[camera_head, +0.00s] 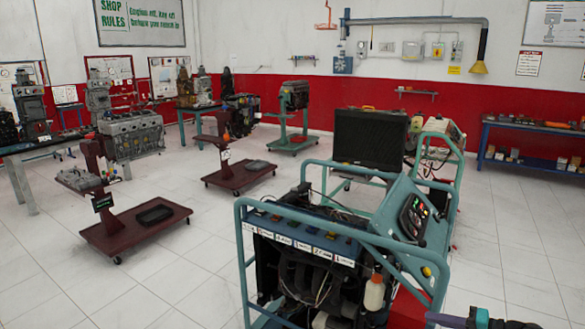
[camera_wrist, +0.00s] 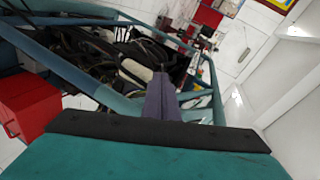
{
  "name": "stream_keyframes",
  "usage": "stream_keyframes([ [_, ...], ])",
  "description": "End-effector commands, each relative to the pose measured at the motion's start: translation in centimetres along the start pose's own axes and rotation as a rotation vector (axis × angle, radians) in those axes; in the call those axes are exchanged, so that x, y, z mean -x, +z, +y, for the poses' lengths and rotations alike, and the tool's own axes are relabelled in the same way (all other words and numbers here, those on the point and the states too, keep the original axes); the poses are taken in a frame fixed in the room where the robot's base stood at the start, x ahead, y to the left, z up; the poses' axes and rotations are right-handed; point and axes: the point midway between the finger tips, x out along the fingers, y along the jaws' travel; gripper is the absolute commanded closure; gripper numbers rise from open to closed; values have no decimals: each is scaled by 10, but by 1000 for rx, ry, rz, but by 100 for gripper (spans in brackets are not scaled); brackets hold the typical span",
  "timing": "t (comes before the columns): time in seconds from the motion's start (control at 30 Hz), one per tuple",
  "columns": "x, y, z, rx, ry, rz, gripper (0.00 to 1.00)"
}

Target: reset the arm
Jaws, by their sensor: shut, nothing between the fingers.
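My gripper (camera_wrist: 160,82) shows in the wrist view as narrow purple fingers, shut, with nothing held between them. In the head view, the gripper (camera_head: 433,317) and a bit of my arm reach in from the bottom right edge, to the right of the nearest engine trainer. That engine trainer (camera_head: 305,222) has a teal tube frame, a tilted control panel with lit lamps (camera_head: 414,216) and an engine inside. In the wrist view its frame (camera_wrist: 72,70) and hoses lie beyond the fingers. I cannot tell the exact gap between gripper and frame.
A red box (camera_wrist: 30,104) is at the wrist view's left. Dark red wheeled stands (camera_head: 135,230) are on the left floor. A blue workbench (camera_head: 535,130) stands by the right wall. Tiled floor (camera_head: 510,230) is clear between the trainer and that bench.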

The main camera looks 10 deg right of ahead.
Motion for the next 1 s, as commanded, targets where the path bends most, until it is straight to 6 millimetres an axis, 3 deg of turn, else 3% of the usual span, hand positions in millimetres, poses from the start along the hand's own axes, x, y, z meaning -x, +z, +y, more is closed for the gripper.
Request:
stream_keyframes([
  [0.03, -22, 16, 6, -21, 19, -40, 100],
  [0.2, -80, 67, 31, -91, 105, -165, 100],
  [0.5, -158, 168, 70, -170, 282, -383, 100],
  [0.7, -192, 239, 93, -192, 412, -521, 100],
  [1.0, -214, 343, 124, -177, 620, -715, 100],
])
